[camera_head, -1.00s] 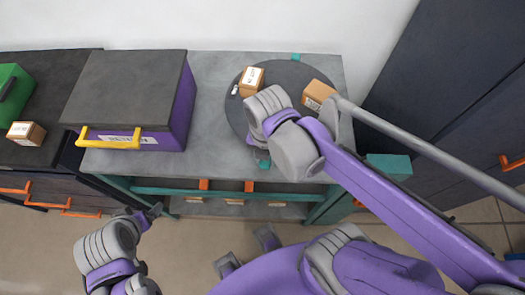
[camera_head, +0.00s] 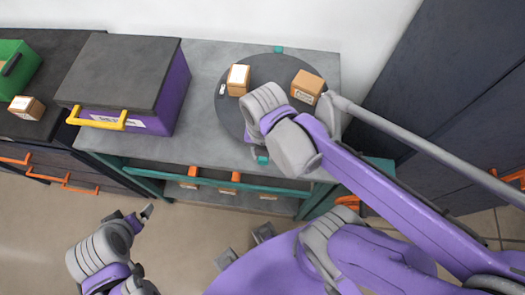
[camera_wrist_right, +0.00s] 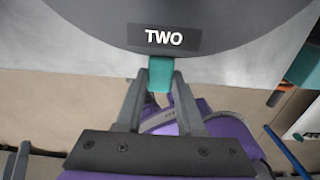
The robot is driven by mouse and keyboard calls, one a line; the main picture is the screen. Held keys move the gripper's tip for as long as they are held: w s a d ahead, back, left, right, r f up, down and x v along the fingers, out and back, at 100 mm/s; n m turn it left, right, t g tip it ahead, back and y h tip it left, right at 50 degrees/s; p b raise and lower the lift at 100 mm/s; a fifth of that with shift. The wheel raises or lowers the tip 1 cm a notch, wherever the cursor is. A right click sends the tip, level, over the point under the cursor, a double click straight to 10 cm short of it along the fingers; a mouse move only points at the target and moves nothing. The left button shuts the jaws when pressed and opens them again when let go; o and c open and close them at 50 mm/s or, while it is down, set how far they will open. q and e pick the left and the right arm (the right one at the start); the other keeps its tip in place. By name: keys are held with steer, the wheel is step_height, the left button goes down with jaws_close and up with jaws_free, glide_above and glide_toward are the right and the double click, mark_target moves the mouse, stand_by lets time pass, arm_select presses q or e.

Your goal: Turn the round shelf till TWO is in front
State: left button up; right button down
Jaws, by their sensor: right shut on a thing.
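The round shelf (camera_head: 272,72) is a dark disc on the grey table, with two cardboard boxes on it. In the right wrist view its rim (camera_wrist_right: 230,30) carries the label TWO (camera_wrist_right: 164,38), directly above a teal tab (camera_wrist_right: 160,74). My right gripper (camera_wrist_right: 159,90) is shut on this tab. In the head view my right gripper (camera_head: 258,150) is at the shelf's front edge, partly hidden by my wrist, which also covers part of the disc. My left gripper (camera_head: 143,214) hangs in front of the table, away from the shelf; its jaw gap is unclear.
The left box (camera_head: 238,78) and right box (camera_head: 307,86) stand on the disc. Another teal tab (camera_head: 278,49) is at its back. A purple case (camera_head: 172,92) with a dark lid and yellow handle stands to the left. Dark cabinets (camera_head: 450,70) are at right.

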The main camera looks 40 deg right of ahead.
steer(key=c, duration=0.5)
jaws_free()
step_height(320, 180, up, 11)
steer(key=shift+f+p, duration=0.1)
steer(key=shift+p, duration=0.4)
stand_by(0.4)
